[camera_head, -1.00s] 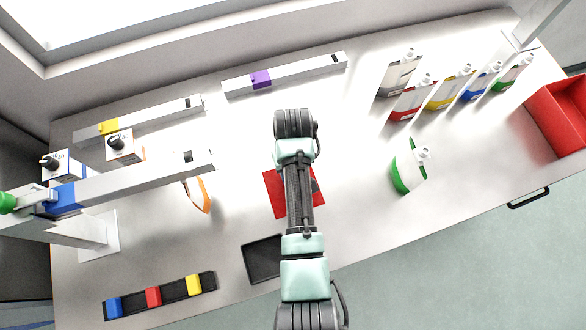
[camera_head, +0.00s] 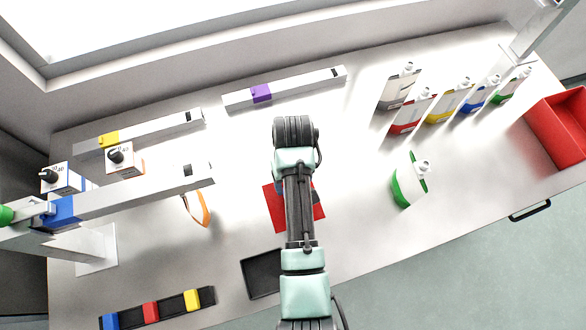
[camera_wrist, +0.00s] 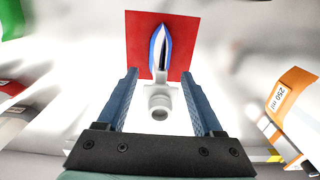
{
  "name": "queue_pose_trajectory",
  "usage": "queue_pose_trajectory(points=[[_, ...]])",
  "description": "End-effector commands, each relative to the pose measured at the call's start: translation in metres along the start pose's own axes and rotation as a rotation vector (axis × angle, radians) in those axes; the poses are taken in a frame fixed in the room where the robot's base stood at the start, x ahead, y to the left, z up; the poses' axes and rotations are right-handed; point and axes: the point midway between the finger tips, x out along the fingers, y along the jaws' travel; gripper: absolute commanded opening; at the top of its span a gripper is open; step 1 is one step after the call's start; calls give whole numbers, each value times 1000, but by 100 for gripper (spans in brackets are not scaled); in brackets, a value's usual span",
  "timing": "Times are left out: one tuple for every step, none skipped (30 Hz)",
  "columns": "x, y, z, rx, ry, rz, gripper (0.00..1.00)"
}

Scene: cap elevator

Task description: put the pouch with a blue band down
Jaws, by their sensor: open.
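A white pouch with a blue band (camera_wrist: 163,48) stands on a red square mat (camera_wrist: 137,28) in the wrist view, its pale spout toward me. My gripper (camera_wrist: 160,73) is open, with one blue finger on each side of the spout and a visible space between each finger and it. In the head view my arm covers the gripper and most of the pouch; part of the red mat (camera_head: 279,212) shows beside the arm.
Several pouches with coloured bands stand in a row at the back right, one of them blue-banded (camera_head: 478,88). A green-banded pouch (camera_head: 410,180) stands nearer. A red bin (camera_head: 560,135) is at the right edge. White rails and boxes fill the left.

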Motion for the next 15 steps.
queue_pose_trajectory(points=[[-8,0,-1,0,6,2,68],[-15,1,-2,0,7,2,68],[-24,1,-2,0,8,2,68],[-30,0,-2,-1,7,3,68],[-38,1,-2,-1,8,3,68],[-47,0,-2,-2,8,3,68],[-54,0,-2,-2,8,3,68],[-61,0,-2,-2,7,3,68],[-70,1,-2,-1,7,3,68],[-76,0,-2,-1,7,2,68],[-83,0,-1,-1,3,1,68],[-91,0,0,0,0,-1,68],[-93,0,0,0,-1,-1,68],[-96,0,0,0,-1,-1,68],[-98,0,0,0,-1,-1,68]])
